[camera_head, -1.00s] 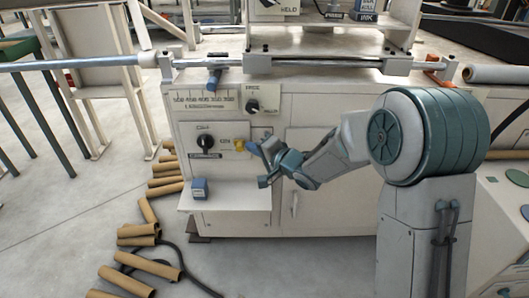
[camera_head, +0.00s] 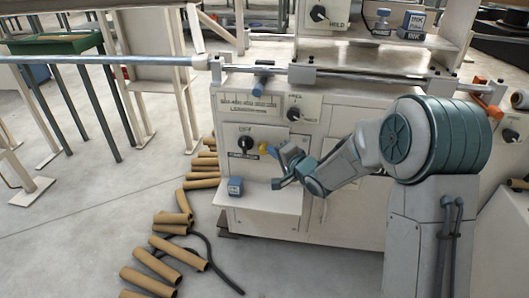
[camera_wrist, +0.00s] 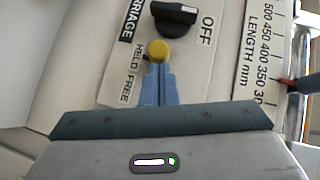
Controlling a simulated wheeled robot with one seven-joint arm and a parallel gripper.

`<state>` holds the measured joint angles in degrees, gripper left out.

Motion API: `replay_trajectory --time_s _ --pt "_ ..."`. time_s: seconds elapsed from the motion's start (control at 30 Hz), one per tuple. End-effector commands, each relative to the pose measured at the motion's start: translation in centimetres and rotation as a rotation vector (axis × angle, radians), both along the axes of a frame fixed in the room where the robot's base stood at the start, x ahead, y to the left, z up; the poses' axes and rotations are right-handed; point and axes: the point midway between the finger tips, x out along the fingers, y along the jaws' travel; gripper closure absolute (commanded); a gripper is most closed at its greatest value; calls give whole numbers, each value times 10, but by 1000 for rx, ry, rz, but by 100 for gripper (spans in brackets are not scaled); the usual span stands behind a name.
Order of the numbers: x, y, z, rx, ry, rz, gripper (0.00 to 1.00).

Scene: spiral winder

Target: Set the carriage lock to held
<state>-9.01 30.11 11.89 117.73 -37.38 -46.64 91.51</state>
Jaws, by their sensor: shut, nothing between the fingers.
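The carriage lock is a yellow ball-ended lever (camera_head: 264,148) on the front panel, beside a black knob (camera_head: 246,143) marked OFF. In the wrist view the yellow ball (camera_wrist: 159,52) appears nearer the word HELD than FREE, past the fingertips. The lever's stem is hidden. My gripper (camera_head: 277,152) is shut with nothing in it, just right of the yellow ball in the head view. In the wrist view its blue fingers (camera_wrist: 158,85) point at the ball. I cannot tell whether they touch it.
A small blue box (camera_head: 235,186) stands on the ledge below the panel. Another black knob (camera_head: 294,114) is higher on the cabinet. A metal rail (camera_head: 350,77) runs along the top. Cardboard tubes (camera_head: 180,252) and a dark cable lie on the floor.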

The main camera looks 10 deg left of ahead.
Motion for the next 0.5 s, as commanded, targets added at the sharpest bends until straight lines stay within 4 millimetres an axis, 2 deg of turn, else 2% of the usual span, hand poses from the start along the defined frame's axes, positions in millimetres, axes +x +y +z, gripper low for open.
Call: replay_trajectory --time_s 0.5 --pt "-1 1 2 1 1 5 100"
